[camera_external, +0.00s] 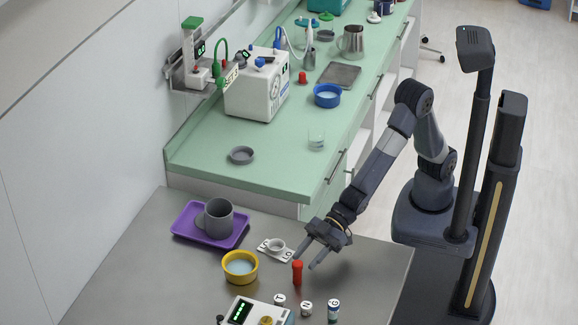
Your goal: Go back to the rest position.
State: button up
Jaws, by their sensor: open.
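My gripper (308,254) is open at the end of my arm, low over the grey table (140,262). Its two fingers are apart and point down to the left. A red bottle-like object (297,272) stands upright on the table close to the fingertips. I cannot tell whether a finger touches it. Nothing shows between the fingers. My arm reaches forward and down from its base at the right.
A green counter (210,150) with equipment lies behind.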

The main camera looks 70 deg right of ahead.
aim_at(294, 275)
jog(key=x, duration=0.7)
jog(key=shift+f, duration=0.1)
jog(key=shift+d+f+b, duration=0.15)
jog(key=shift+f+b, duration=0.1)
jog(key=shift+b, duration=0.1)
jog(key=shift+f, duration=0.1)
dwell(0.7)
